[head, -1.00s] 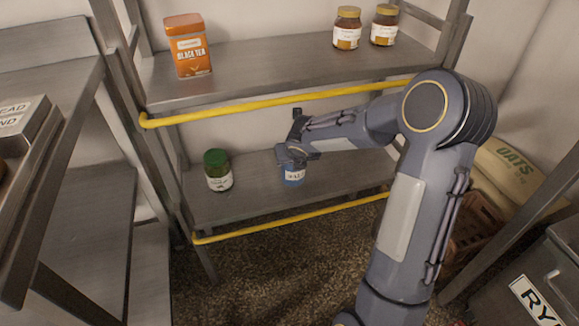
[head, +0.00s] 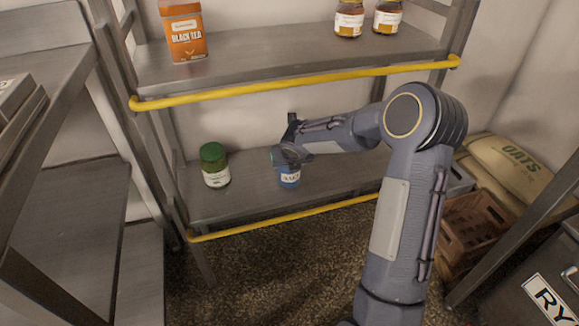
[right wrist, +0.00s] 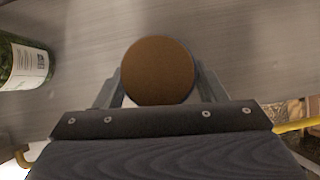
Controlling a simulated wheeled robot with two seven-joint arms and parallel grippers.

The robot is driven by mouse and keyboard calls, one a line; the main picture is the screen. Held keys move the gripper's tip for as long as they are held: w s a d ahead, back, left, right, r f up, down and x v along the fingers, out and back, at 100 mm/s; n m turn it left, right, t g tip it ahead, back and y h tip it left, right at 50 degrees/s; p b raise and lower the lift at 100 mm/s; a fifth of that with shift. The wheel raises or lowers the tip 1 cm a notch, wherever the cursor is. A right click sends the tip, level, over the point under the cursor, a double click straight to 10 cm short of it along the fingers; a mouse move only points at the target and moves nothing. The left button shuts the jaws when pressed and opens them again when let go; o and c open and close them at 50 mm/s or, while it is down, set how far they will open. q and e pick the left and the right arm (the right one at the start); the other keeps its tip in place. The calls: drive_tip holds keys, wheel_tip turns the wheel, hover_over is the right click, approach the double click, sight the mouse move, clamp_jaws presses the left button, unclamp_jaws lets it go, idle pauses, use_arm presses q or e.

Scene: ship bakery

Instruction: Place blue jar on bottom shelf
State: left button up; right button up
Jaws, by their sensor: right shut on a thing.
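The blue jar (head: 289,178) is at the bottom shelf (head: 240,203), right of a green-lidded jar (head: 214,166). My right gripper (head: 288,158) is shut on it from above and hides its upper part in the head view. Its label faces the front. In the right wrist view the jar's round brown lid (right wrist: 158,70) sits between the fingers of my right gripper (right wrist: 160,88). The jar looks upright, and its base is at or just above the shelf surface; I cannot tell whether it touches. My left gripper is out of view.
A yellow rail (head: 290,219) runs along the bottom shelf's front, and another (head: 290,86) along the shelf above. That upper shelf (head: 270,58) holds an orange tea tin (head: 184,32) and two amber jars. Crates (head: 475,225) and an oats sack (head: 515,165) stand at the right.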

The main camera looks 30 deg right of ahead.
drive_tip(key=o, duration=1.4)
drive_tip(key=shift+o, duration=0.2)
